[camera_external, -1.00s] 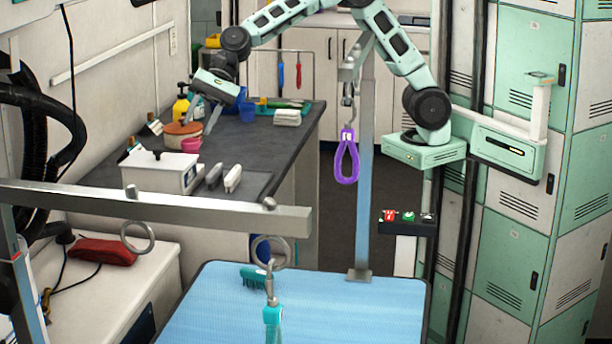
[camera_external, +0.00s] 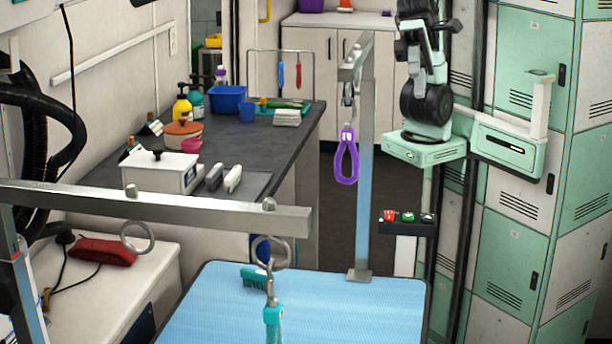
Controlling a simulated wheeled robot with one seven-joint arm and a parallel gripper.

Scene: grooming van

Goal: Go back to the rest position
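My arm (camera_external: 425,85) is folded upright above its mint-green base at the upper right, and its top runs out of the picture. I cannot make out my gripper or its fingers. The dark counter (camera_external: 262,145) on the left is clear of my arm. A round orange-brown lidded pot (camera_external: 183,134) with a dark knob stands on it, with a pink cup (camera_external: 191,146) beside it.
The counter also holds a white box (camera_external: 158,174), a blue bin (camera_external: 228,99) and a yellow bottle (camera_external: 182,108). A purple loop (camera_external: 346,158) hangs from a post left of my base. The blue grooming table (camera_external: 330,310) holds a teal brush (camera_external: 254,277).

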